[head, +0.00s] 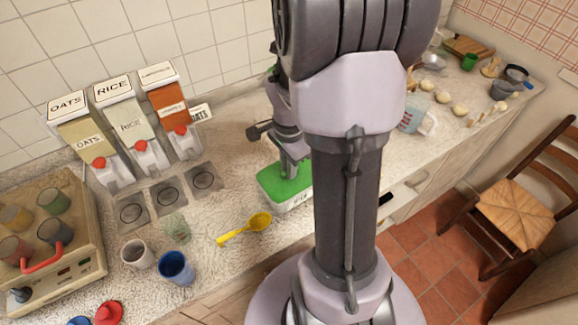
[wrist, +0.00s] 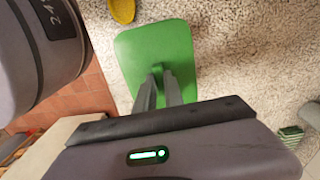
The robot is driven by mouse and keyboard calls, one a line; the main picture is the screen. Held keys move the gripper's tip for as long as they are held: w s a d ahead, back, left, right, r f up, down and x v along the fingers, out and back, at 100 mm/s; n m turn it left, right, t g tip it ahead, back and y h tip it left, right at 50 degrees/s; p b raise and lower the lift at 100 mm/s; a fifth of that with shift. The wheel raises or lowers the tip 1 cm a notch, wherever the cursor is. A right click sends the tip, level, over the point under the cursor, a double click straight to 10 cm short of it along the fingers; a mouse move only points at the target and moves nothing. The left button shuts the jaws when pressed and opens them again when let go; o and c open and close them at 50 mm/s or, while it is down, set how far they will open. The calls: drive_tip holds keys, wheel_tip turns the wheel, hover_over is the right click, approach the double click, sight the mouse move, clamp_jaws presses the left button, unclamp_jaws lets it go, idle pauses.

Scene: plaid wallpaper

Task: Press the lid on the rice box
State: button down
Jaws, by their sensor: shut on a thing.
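The green lid (head: 270,183) lies over the top of a white box (head: 295,204) with dark lettering on its front, on the counter. I cannot tell if the lid is fully seated. My gripper (head: 289,174) comes down from above onto the lid's middle, with its fingers close together. In the wrist view, the lid (wrist: 150,45) lies below my gripper (wrist: 160,72), which is shut on its middle; the held part is mostly hidden by the fingers. My arm hides the box's right end in the head view.
A yellow scoop (head: 246,228) lies left of the box. Dispensers labelled oats (head: 88,140) and rice (head: 130,125) stand at the back left. A blue cup (head: 176,268) and a grey cup (head: 137,254) stand near the front edge. A chair (head: 515,205) stands right of the counter.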

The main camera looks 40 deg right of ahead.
idle(0.3)
drive_tip(key=c, duration=0.9)
unclamp_jaws()
wheel_tip(320, 180, up, 7)
drive_tip(key=p, duration=0.5)
clamp_jaws()
idle(1.0)
drive_tip(key=shift+f, duration=0.15)
drive_tip(key=shift+f+b, duration=2.4)
drive_tip(key=shift+f, duration=0.25)
